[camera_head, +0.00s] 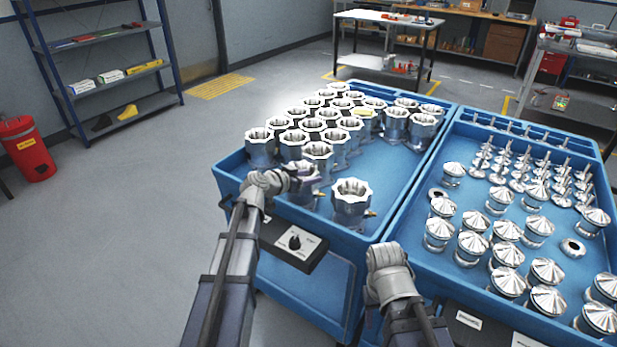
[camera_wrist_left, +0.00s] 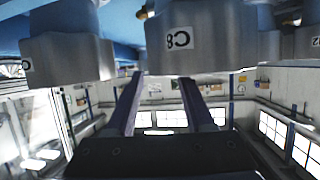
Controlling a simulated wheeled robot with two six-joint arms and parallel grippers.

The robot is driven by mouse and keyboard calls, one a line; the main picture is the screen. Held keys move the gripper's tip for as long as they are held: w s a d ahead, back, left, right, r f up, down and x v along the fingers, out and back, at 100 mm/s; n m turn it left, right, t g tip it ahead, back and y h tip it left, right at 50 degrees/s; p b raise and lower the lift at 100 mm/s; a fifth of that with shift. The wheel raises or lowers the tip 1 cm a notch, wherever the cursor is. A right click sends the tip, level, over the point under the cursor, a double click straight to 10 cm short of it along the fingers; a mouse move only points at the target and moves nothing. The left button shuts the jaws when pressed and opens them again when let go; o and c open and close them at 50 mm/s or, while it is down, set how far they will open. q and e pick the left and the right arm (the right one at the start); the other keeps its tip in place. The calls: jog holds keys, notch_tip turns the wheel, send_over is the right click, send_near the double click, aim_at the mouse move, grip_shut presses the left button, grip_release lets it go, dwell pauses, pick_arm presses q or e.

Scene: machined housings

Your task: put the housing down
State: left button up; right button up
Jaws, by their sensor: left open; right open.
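Silver machined housings with scalloped open tops stand in the left blue tray (camera_head: 385,215). One housing (camera_head: 311,186) is right at my left gripper (camera_head: 299,172), partly hidden by it. Another housing (camera_head: 350,200) stands alone to its right. In the left wrist view, which looks upside down, my left gripper's two fingers (camera_wrist_left: 160,82) are apart with nothing visible between them.
Several housings (camera_head: 318,150) stand close together toward the back of the left tray. The right blue tray (camera_head: 445,270) holds domed and stemmed metal parts (camera_head: 473,245). A control box (camera_head: 293,243) hangs at the left tray's front. Bare tray floor shows around the lone housing.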

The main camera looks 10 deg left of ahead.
pick_arm(q)
jog(key=p+v, duration=0.4)
jog(key=v, duration=0.8)
jog(key=s+d+f+m+g, duration=0.1)
jog(key=s+d+f+g, duration=0.3)
jog(key=d, duration=0.4)
jog(key=s+d+f+g, duration=0.3)
jog(key=s+d+f, duration=0.15)
jog(key=d, duration=0.35)
jog(key=s+d+f+n+g+y, duration=0.1)
jog(key=s+f+g+y, duration=0.1)
jog(key=s, duration=0.5)
jog(key=s+d+f+n+g+y, duration=0.1)
jog(key=s+d+f+g+y, duration=0.1)
jog(key=s+y, duration=0.3)
jog(key=s+g, duration=0.1)
jog(key=s, duration=0.2)
jog(key=shift+f+n+g+y, duration=0.3)
jog(key=shift+f+n, duration=0.1)
jog(key=shift+a, duration=0.2)
